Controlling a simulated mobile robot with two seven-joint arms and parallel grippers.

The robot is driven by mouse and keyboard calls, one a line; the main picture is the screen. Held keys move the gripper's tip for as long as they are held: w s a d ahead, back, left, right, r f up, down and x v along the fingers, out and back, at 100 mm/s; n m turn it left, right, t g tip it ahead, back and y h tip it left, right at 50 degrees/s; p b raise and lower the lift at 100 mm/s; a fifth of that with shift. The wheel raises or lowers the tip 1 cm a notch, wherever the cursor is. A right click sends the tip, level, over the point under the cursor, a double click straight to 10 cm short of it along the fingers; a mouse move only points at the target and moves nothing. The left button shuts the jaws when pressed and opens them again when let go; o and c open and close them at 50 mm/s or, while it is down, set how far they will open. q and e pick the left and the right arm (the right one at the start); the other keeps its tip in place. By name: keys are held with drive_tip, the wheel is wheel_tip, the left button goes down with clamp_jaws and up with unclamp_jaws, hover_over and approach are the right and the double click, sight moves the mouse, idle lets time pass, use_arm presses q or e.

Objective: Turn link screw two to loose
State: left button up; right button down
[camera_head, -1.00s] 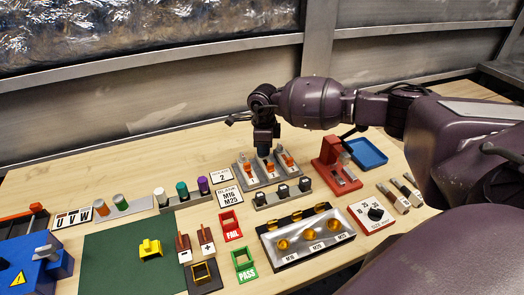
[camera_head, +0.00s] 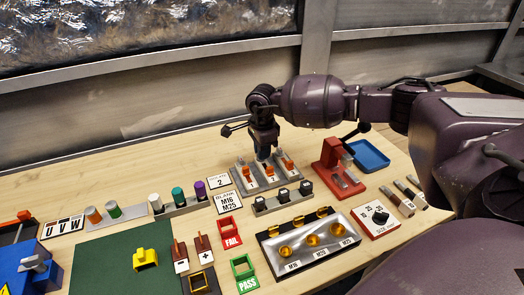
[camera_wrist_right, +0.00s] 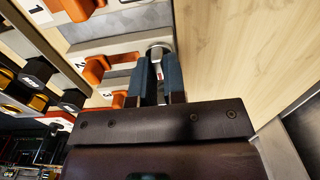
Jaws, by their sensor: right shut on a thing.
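My right gripper (camera_head: 264,153) points down at the back of a grey link plate (camera_head: 262,188). In the right wrist view the gripper's dark blue fingers (camera_wrist_right: 158,75) are shut on a round silver screw head (camera_wrist_right: 160,50), which is partly hidden between them. This screw is at the end of the strip marked 2. An orange link (camera_wrist_right: 95,69) lies on that strip, apart from the fingers. Orange links also show on strips 1 and 3. In the head view the gripper hides the middle screw. My left gripper is not in view.
A red fixture (camera_head: 330,152) and a blue tray (camera_head: 370,158) stand to the right of the link plate. A row of black blocks (camera_head: 283,196) is in front. Bare wood lies behind the plate.

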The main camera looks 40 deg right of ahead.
drive_tip(key=c, duration=1.2)
unclamp_jaws()
drive_tip(key=shift+r+p, duration=0.35)
drive_tip(key=shift+r, duration=5.1)
